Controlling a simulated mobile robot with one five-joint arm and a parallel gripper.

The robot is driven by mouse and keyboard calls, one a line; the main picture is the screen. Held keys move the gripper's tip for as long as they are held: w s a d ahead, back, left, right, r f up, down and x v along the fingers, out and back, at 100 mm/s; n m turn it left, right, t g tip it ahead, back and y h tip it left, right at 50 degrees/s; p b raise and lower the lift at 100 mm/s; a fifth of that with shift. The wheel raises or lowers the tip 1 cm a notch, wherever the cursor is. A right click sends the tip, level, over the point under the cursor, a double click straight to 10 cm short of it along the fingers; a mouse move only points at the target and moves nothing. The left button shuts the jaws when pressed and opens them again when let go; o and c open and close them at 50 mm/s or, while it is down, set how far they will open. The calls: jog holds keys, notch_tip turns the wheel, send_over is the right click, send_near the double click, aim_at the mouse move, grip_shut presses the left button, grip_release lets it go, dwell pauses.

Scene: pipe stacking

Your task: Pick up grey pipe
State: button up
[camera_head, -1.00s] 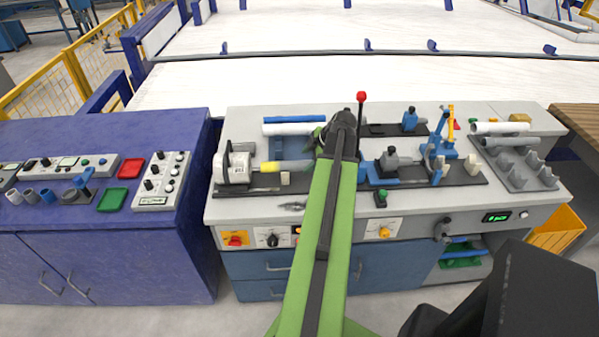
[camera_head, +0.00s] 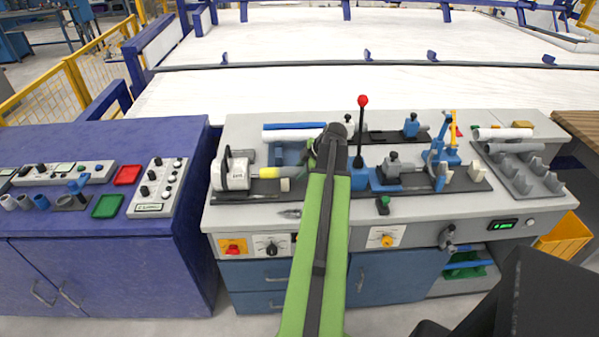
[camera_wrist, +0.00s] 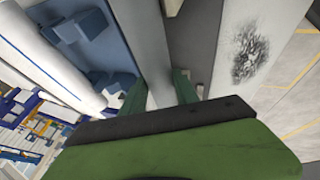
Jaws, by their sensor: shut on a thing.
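In the head view my arm covers most of the gripper (camera_head: 318,152), which is over the middle of the bench, and the held pipe is hidden. Another grey pipe (camera_head: 516,147) lies on the rack at the bench's right, below a white pipe (camera_head: 502,133).
A blue pipe (camera_head: 294,126) and a white pipe (camera_head: 292,135) lie left of my arm. A red-knobbed lever (camera_head: 362,102) stands close right of it. A white-grey machine (camera_head: 232,172) with a yellow-tipped part is left. Clamps and blue fixtures (camera_head: 436,155) crowd the right side.

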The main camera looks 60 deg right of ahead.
aim_at(302, 169)
grip_shut()
jog(key=shift+r, duration=0.1)
jog(key=shift+r+p, duration=0.35)
jog(key=shift+p, duration=0.1)
notch_tip(302, 169, up, 4)
jog(key=p, duration=0.3)
jog(key=shift+f+p, duration=0.15)
jog(key=shift+p, duration=0.2)
jog(key=s+d+r+p, duration=0.2)
jog(key=s+r+p, duration=0.4)
jog(key=s, duration=0.5)
jog(key=shift+s+d+r, duration=0.2)
jog(key=shift+s+d, duration=0.05)
